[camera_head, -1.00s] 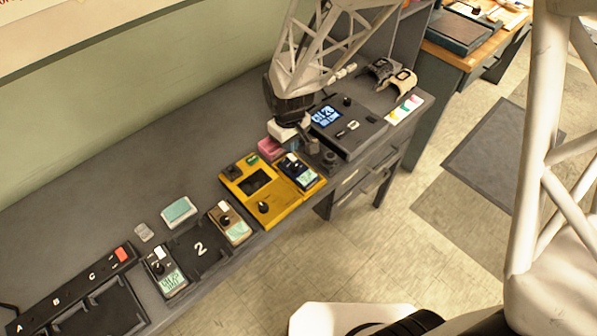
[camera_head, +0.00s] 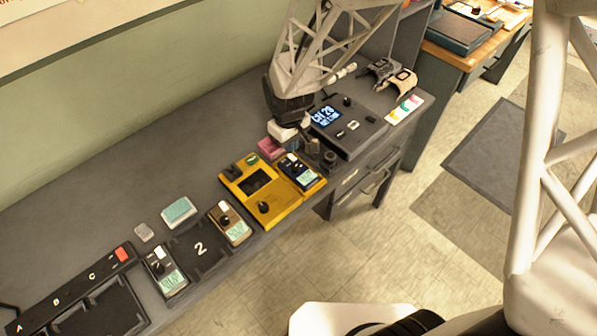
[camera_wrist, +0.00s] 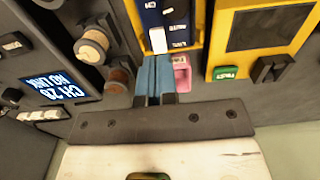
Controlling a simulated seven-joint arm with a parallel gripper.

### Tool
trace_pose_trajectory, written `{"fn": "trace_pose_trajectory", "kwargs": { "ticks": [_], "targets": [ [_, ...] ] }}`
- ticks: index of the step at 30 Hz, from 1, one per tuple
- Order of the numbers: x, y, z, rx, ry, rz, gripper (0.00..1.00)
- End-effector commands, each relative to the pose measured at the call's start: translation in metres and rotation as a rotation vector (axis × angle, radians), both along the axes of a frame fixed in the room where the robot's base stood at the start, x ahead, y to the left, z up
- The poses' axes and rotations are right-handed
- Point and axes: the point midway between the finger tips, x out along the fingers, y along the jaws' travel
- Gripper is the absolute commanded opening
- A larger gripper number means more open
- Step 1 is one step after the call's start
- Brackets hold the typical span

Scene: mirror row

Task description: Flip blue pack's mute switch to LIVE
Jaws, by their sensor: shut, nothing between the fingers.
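The blue pack (camera_head: 301,173) is dark navy and sits at the right end of a yellow tester (camera_head: 250,203) on the desk. Its near end with a white switch piece (camera_wrist: 158,40) shows at the top of the wrist view, on the pack (camera_wrist: 174,18). My gripper (camera_wrist: 156,62) is shut and empty, its blue-grey fingers side by side just short of the white piece. I cannot tell whether they touch it. In the head view my gripper (camera_head: 292,145) is at the pack's far end. The switch's position is not readable.
A grey console (camera_head: 348,128) stands right of my gripper, its screen reading CH 28 NO LINK in the wrist view (camera_wrist: 62,86). Round knobs (camera_wrist: 92,45) rise close beside the fingers. A pink block (camera_wrist: 182,73) lies on the other side. Tan and grey packs stand farther left.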

Motion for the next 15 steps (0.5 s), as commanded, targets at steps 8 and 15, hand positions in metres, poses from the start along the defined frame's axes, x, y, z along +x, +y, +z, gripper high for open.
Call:
{"fn": "trace_pose_trajectory", "kwargs": {
  "ticks": [8,15],
  "targets": [
    [0.0000,0.0000,-0.0024,0.000,0.000,0.000,0.00],
    [0.0001,0.0001,-0.0049,0.000,0.000,0.000,0.00]
  ]
}}
